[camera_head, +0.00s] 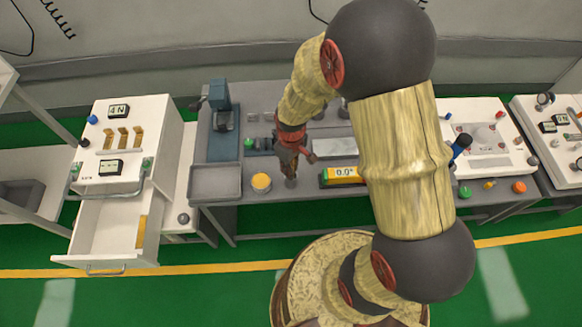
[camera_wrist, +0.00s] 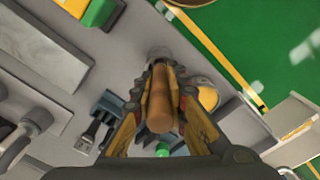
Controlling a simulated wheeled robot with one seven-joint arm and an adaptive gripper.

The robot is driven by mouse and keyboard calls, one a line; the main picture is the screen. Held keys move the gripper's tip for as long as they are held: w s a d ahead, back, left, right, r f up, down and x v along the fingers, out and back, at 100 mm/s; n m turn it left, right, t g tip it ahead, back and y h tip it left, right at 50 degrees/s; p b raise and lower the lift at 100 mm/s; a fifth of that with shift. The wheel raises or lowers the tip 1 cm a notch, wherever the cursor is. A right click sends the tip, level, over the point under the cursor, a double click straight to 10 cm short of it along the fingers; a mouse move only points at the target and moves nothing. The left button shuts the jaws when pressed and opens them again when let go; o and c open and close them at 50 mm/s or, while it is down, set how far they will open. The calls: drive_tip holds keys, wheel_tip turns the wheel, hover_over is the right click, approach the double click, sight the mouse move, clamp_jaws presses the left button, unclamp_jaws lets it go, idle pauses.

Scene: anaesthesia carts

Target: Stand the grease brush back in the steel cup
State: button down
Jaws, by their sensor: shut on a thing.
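My gripper (camera_wrist: 160,95) is shut on the brown handle of the grease brush (camera_wrist: 160,108), seen nearly end-on in the wrist view. In the head view my gripper (camera_head: 289,152) points down over the front part of the grey bench. A small grey round thing, which looks like the steel cup (camera_wrist: 159,53), shows just past the fingers. It also shows under my gripper in the head view (camera_head: 291,183). The brush's lower end is hidden, so I cannot tell whether it is inside the cup or above it.
A yellow-topped jar (camera_head: 261,182) stands left of the cup, and a yellow-green box with a 0.0° display (camera_head: 342,176) stands right. A shallow grey tray (camera_head: 215,182) is at the bench's left. A white cart's drawer (camera_head: 107,235) hangs open further left.

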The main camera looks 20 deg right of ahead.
drive_tip(key=c, duration=1.7)
unclamp_jaws()
drive_tip(key=shift+o, duration=0.3)
drive_tip(key=o, duration=1.4)
drive_tip(key=shift+r, duration=0.1)
wheel_tip(320, 180, up, 12)
drive_tip(key=shift+f, duration=0.1)
